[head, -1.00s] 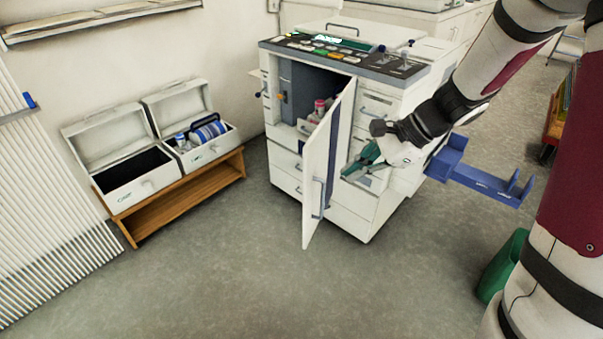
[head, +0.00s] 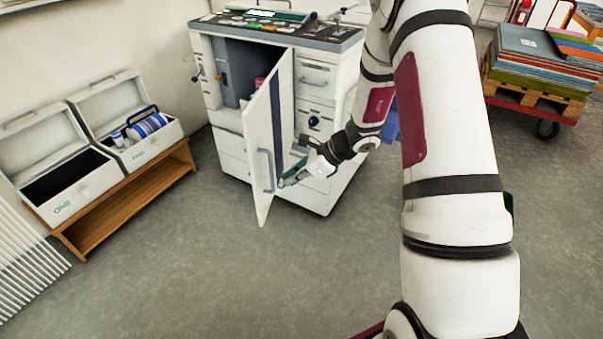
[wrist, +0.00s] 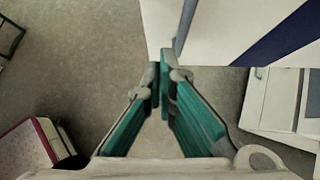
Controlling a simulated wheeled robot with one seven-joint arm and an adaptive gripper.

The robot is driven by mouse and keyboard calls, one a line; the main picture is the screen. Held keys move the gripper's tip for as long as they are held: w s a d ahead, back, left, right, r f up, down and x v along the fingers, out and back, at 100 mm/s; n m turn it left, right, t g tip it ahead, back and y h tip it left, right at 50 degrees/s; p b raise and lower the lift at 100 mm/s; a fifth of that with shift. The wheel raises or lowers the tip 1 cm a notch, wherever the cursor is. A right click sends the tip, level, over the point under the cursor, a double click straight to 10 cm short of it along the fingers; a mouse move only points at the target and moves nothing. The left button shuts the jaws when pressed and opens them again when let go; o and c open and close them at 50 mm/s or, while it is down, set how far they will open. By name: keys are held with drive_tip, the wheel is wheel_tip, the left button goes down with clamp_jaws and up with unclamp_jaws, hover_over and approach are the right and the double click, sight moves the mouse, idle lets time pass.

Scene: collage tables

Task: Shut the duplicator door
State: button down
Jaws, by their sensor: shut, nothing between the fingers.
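The duplicator (head: 235,146) is a white cabinet with a dark control panel on top. Its tall white door (head: 258,130) stands wide open, sticking out towards me, with the dark compartment (head: 245,65) exposed. A grey-blue handle (head: 265,172) is on the door. My gripper (head: 284,184), with green-padded fingers, is shut and empty, low at the right side of the door. In the wrist view my gripper (wrist: 164,62) has its fingertips together beside the door (wrist: 225,28) and its handle (wrist: 184,28). I cannot tell whether they touch.
Two open white cases (head: 65,193) sit on a wooden bench (head: 125,203) at the left; one holds a blue-banded roll (head: 146,126). A pallet cart (head: 530,95) with stacked sheets stands at the back right. The floor in front of the duplicator is clear.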

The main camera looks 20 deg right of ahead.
sight(260, 188)
drive_tip(key=shift+w+a+f+b, duration=0.1)
drive_tip(key=shift+w+a+f, duration=0.2)
drive_tip(key=shift+w+a, duration=0.4)
drive_tip(key=shift+w+a+f+b, duration=0.15)
drive_tip(key=shift+w+a+f, duration=0.25)
drive_tip(key=shift+a, duration=0.5)
drive_tip(key=shift+w+a+f+b, duration=0.1)
drive_tip(key=shift+w+a+f, duration=0.1)
drive_tip(key=shift+w+a, duration=0.55)
drive_tip(key=shift+s+a, duration=0.1)
